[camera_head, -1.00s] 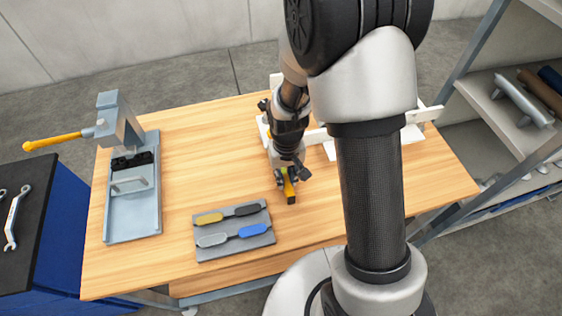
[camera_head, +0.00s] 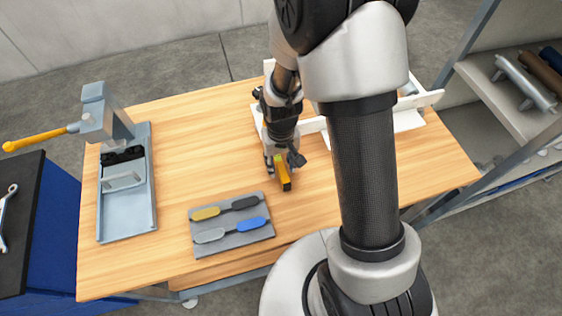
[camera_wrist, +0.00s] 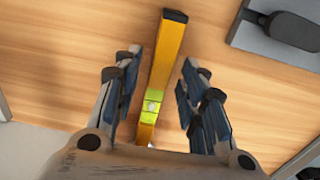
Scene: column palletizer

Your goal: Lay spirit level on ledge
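The spirit level (camera_head: 284,176) is a yellow bar with a dark end and a green vial section. It lies on the wooden table near the middle, below my gripper (camera_head: 283,164). In the wrist view the spirit level (camera_wrist: 163,70) runs between the two spread fingers of my gripper (camera_wrist: 157,90), with a gap on each side. My gripper is open. A white structure with a long board (camera_head: 312,125) stands at the table's back right, partly hidden behind my arm. I cannot tell for sure that it is the ledge.
A grey tray (camera_head: 232,239) with several coloured-handled pieces lies at the front. A grey press with an orange handle (camera_head: 125,205) stands at the left. A shelf rack (camera_head: 500,85) stands at the right. The table's left middle (camera_head: 185,150) is clear.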

